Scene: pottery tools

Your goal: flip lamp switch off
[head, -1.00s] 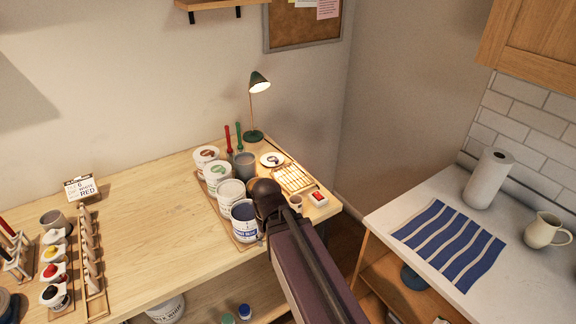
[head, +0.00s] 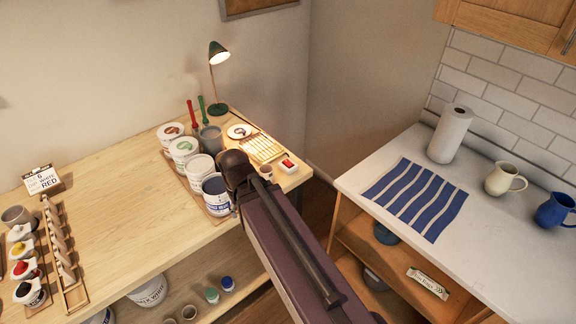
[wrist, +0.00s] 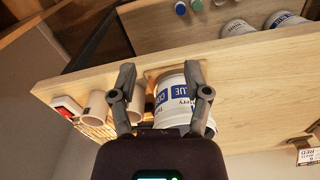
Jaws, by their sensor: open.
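The desk lamp (head: 217,58) has a dark green shade and stands at the back corner of the wooden table; its bulb glows. A red rocker switch (head: 289,165) on a small pale base sits near the table's right front corner. It also shows at the left in the wrist view (wrist: 66,106). My gripper (wrist: 160,74) is open, with its fingers spread over the table's front edge and the blue-labelled tub between and beyond them. I cannot tell whether they touch it. The switch lies to the left of the fingers in the wrist view. In the head view my arm hides the fingers.
A blue-labelled tub (head: 215,196) and several other tubs stand in a row beside my arm. A small cup (head: 266,172) and a slatted rack (head: 262,149) are close to the switch. A white counter (head: 365,171) stands to the right, across a gap.

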